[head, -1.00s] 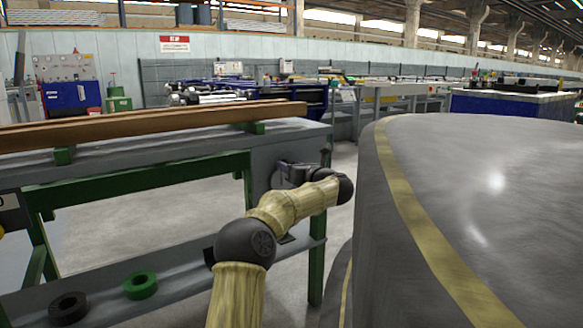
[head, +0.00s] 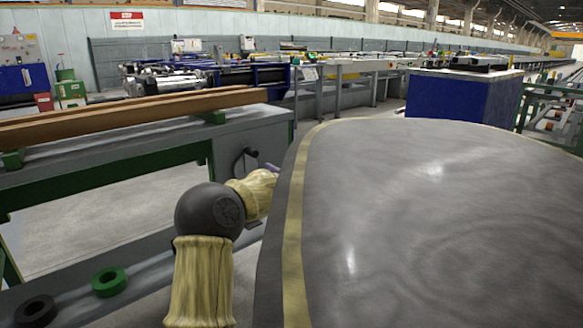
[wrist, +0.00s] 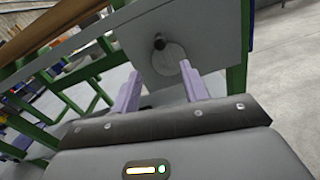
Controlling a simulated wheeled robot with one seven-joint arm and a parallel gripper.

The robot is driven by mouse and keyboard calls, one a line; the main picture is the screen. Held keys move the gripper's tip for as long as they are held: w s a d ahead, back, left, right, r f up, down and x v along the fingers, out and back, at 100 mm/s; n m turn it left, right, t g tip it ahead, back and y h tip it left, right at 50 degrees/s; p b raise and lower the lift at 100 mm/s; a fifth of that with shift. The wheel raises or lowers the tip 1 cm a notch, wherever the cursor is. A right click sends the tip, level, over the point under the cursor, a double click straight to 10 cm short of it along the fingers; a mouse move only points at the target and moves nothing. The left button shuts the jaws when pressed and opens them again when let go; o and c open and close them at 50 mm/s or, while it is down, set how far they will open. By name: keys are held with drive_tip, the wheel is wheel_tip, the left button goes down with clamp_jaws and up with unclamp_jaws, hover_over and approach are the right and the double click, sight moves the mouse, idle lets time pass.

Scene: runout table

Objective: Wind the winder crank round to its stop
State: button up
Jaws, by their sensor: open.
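The winder crank (head: 243,160) shows in the head view as a dark shape on the grey end panel of the runout table. In the wrist view a pale round disc (wrist: 172,62) is on that panel, with a dark knob (wrist: 158,42) at its upper left. My gripper (wrist: 160,88) is open, with its two lilac fingers apart and nothing between them. The fingers point toward the panel; the disc and knob lie beyond the tips, apart from them. In the head view my forearm hides most of the gripper, and only a lilac bit shows right of the crank.
Long brown beams (head: 120,118) lie along the table top. A green ring (head: 109,281) and a black ring (head: 36,309) lie on the lower shelf. Green legs and rails frame the table. A blue cabinet (head: 462,105) stands farther back. Open floor shows beside the panel in the wrist view.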

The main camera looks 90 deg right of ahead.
drive_tip(key=v, duration=0.4)
drive_tip(key=shift+p, duration=0.4)
